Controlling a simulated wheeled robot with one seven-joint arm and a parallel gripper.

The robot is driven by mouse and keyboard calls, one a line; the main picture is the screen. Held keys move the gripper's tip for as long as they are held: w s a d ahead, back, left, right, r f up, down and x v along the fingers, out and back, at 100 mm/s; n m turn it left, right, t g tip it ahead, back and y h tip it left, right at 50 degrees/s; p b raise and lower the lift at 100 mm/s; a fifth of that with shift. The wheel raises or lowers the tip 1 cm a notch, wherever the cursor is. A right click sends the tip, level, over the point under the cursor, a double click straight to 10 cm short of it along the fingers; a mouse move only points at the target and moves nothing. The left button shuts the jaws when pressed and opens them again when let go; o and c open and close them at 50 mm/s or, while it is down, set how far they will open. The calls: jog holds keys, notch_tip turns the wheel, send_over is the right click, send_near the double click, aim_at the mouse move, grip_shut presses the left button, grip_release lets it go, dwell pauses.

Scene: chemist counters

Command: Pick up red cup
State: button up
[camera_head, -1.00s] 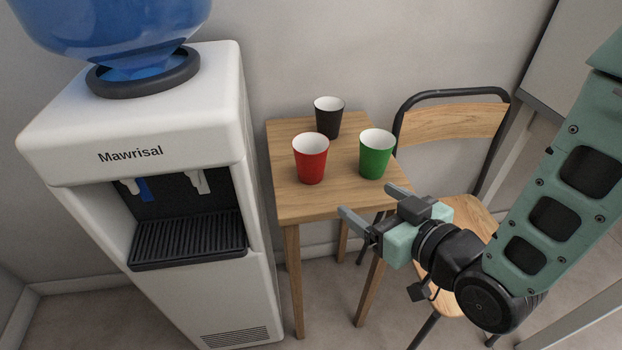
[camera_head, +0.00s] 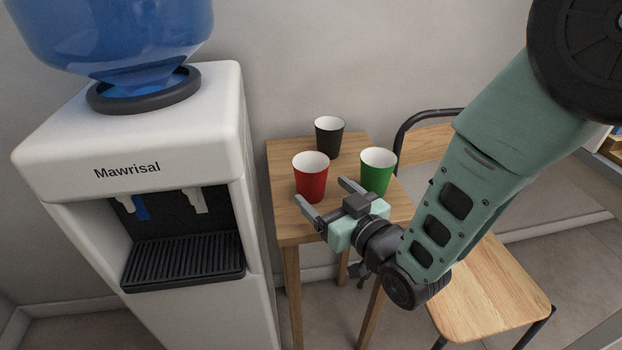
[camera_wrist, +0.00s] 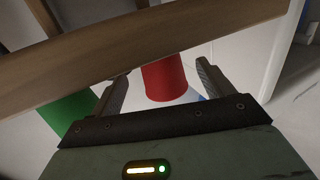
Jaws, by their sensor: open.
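The red cup (camera_head: 311,178) stands upright on the small wooden table (camera_head: 286,222), at its left side. It has a white inside. My gripper (camera_head: 323,198) is open and empty, just in front of the red cup, with its two fingers pointing toward it. In the wrist view the red cup (camera_wrist: 165,79) shows between the two open fingers (camera_wrist: 160,85), past the table edge (camera_wrist: 110,58). I cannot tell whether a finger touches it. The green cup (camera_head: 378,170) and the black cup (camera_head: 329,137) stand upright on the same table.
A white water dispenser (camera_head: 197,115) with a blue bottle (camera_head: 130,35) stands close on the left of the table. A chair (camera_head: 490,290) stands on the right, partly behind my arm. The wall is behind the table. The green cup also shows in the wrist view (camera_wrist: 70,112).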

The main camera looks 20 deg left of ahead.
aim_at(320, 191)
jog(key=shift+f+x, duration=0.15)
jog(key=shift+x, duration=1.3)
jog(key=shift+f+x, duration=0.15)
jog(key=shift+x, duration=1.25)
jog(key=c, duration=1)
